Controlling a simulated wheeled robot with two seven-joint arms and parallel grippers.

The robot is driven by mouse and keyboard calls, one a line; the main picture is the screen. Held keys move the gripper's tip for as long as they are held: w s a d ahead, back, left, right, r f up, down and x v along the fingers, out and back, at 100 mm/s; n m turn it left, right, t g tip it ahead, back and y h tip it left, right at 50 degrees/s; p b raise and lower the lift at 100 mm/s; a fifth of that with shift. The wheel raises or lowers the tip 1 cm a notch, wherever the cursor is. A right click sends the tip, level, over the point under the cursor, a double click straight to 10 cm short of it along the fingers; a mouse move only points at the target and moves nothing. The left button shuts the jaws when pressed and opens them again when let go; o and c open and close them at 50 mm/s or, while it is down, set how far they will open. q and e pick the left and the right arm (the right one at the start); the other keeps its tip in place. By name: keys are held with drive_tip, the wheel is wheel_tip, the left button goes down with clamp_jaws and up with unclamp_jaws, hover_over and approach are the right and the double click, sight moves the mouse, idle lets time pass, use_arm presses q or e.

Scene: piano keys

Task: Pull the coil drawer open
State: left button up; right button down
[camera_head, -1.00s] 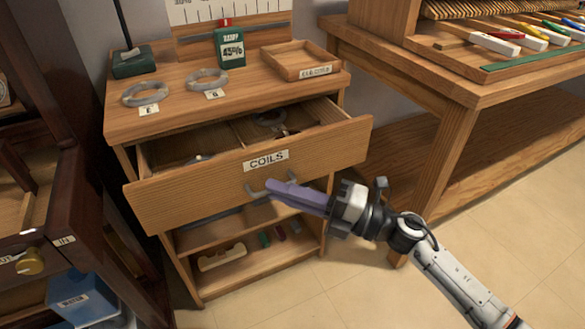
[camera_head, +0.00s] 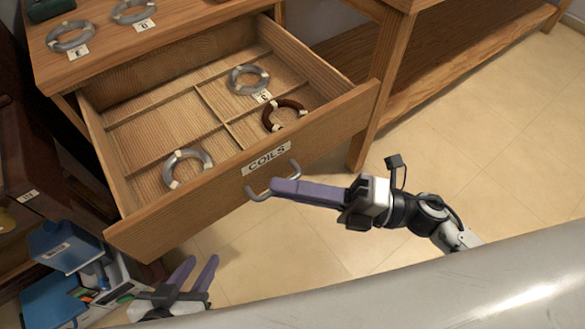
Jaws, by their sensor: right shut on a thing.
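The coil drawer (camera_head: 218,190), with a "COILS" label (camera_head: 266,159) on its front, stands pulled well out of the wooden cabinet. Its divided inside is in view. It holds a grey coil (camera_head: 188,167) at the left front, a grey coil (camera_head: 249,79) at the back right and a dark brown coil (camera_head: 285,113) beside that one. My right gripper (camera_head: 273,188) has its purple fingers shut on the curved drawer handle (camera_head: 256,194). My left gripper (camera_head: 196,271) shows at the bottom left, below the drawer, with its purple fingers apart and nothing between them.
Two more grey coils, one (camera_head: 69,37) at the left, lie on the cabinet top (camera_head: 110,55). Blue boxes (camera_head: 62,246) stand at the lower left. A wooden bench (camera_head: 430,55) stands at the right. The tiled floor (camera_head: 480,150) in front of it is clear.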

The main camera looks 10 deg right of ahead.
drive_tip(key=shift+s+d, duration=0.1)
drive_tip(key=shift+s, duration=0.1)
drive_tip(key=c, duration=1.9)
unclamp_jaws()
drive_tip(key=v, duration=1)
drive_tip(key=shift+d, duration=0.2)
drive_tip(key=shift+f, duration=0.1)
